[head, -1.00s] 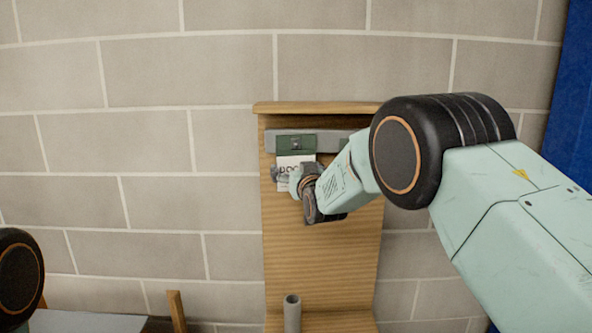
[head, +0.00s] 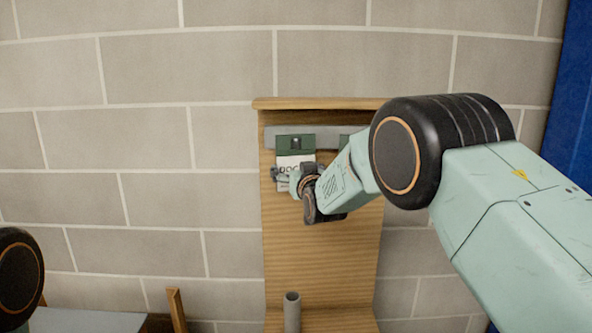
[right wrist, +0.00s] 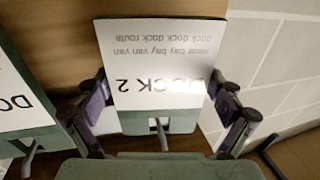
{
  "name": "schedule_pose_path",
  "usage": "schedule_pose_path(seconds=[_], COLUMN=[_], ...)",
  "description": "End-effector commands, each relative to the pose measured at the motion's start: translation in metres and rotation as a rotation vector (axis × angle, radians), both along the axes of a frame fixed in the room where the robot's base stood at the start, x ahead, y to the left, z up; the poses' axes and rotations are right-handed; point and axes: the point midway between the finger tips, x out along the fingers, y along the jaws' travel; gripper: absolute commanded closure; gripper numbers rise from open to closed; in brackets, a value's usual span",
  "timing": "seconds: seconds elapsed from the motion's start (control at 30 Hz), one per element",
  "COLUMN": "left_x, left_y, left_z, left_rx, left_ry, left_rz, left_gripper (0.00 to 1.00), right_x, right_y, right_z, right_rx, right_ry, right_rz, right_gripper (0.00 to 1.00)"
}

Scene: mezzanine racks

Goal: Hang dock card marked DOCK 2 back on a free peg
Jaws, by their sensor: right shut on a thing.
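The DOCK 2 card (head: 295,145) has a green top with a slot and a white lower part. It is upright in front of the grey rail on the wooden board. My right gripper (head: 292,180) is shut on the card's white part. In the right wrist view the card (right wrist: 160,60) appears upside down between the two fingers (right wrist: 160,108). A peg (right wrist: 163,135) shows at the slot; I cannot tell whether the card's weight rests on it. My left gripper is out of view.
A second green and white card (right wrist: 22,105) hangs beside the held one; in the head view my right arm mostly hides it. The wooden board (head: 320,250) stands against a block wall, with a grey tube (head: 292,312) low in front. A blue panel (head: 572,90) is at right.

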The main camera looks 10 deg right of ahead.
Motion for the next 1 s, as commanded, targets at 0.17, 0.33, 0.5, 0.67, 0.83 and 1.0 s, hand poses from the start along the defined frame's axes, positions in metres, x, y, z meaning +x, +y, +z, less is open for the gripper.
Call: schedule_pose_path(seconds=[0.17, 0.33, 0.5, 0.67, 0.83, 1.0], left_x=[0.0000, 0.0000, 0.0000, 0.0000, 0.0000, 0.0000], left_y=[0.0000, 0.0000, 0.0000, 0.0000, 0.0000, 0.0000], left_z=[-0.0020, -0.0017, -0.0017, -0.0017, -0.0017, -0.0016], left_rx=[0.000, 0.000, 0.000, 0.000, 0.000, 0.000], left_ry=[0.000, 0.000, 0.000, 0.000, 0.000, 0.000], left_rz=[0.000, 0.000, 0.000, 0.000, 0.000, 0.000], left_gripper=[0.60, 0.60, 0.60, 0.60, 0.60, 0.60], right_x=[0.0006, 0.0006, 0.0006, 0.0006, 0.0005, 0.0001], right_y=[0.0000, 0.0001, 0.0001, 0.0002, 0.0002, 0.0002], right_z=[-0.0001, 0.0001, 0.0001, -0.0001, -0.0006, -0.0006], right_rx=[0.000, 0.000, 0.000, 0.000, 0.000, 0.000], right_ry=[-0.001, -0.001, -0.001, -0.001, 0.000, 0.001], right_rz=[0.000, 0.000, 0.000, 0.000, 0.000, 0.000], right_gripper=[0.38, 0.38, 0.03, 0.00, 0.00, 0.00])
